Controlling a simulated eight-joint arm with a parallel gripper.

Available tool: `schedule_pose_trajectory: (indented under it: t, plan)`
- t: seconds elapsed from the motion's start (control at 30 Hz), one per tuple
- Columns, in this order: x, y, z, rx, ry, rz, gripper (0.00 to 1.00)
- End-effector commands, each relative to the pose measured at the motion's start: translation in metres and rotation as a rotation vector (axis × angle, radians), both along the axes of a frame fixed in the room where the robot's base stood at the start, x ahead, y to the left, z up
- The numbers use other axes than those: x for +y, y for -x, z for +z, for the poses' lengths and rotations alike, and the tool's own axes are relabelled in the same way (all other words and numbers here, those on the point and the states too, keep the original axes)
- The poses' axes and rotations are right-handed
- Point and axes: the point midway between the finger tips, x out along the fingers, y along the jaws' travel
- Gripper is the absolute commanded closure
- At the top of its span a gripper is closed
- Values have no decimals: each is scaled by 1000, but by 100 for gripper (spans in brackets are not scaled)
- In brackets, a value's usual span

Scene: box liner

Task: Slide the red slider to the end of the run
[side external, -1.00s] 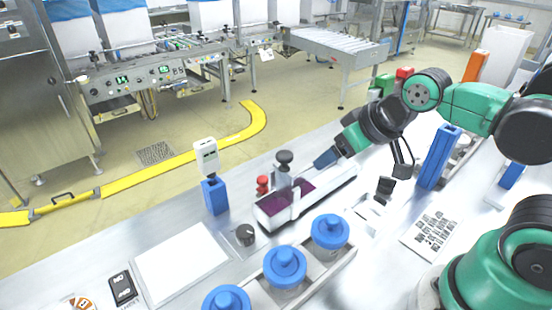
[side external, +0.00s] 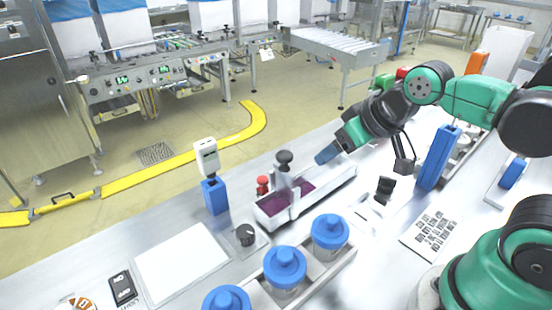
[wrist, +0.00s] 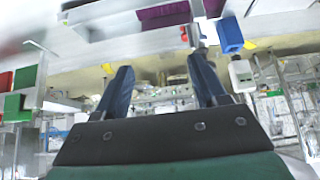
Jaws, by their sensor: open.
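A small red piece (side external: 262,185) stands upright at the far left of a long pale bench device (side external: 330,185) with purple strips in it; I take it to be the red slider. A dark round knob on a post (side external: 284,158) rises just right of it. My gripper (side external: 325,156) has blue fingers and is above the right half of the device, to the right of the red piece and apart from it. In the wrist view my gripper (wrist: 163,78) is open, with nothing between its fingers. A small red spot (wrist: 184,34) shows beside the device there.
A blue stand with a white display (side external: 207,158) is left of the device. Several blue-lidded jars (side external: 285,266) stand in a tray in front. A small black knob (side external: 245,235) and a white sheet (side external: 180,262) lie left. A tall blue block (side external: 437,158) is at right.

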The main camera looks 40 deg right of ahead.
Motion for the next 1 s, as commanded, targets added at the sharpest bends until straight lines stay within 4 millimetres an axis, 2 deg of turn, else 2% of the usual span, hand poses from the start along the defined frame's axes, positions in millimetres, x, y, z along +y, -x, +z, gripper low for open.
schedule_pose_trajectory:
  t: [0.23, 0.5, 0.67, 0.77, 1.0]
  plan:
    - [0, 1, 44, 0, 0, 0, 35]
    - [8, -25, 63, 127, 73, 142, 35]
    - [15, -48, 72, 227, 124, 263, 35]
    - [21, -69, 74, 307, 160, 365, 35]
    - [38, -111, 62, 478, 220, 598, 35]
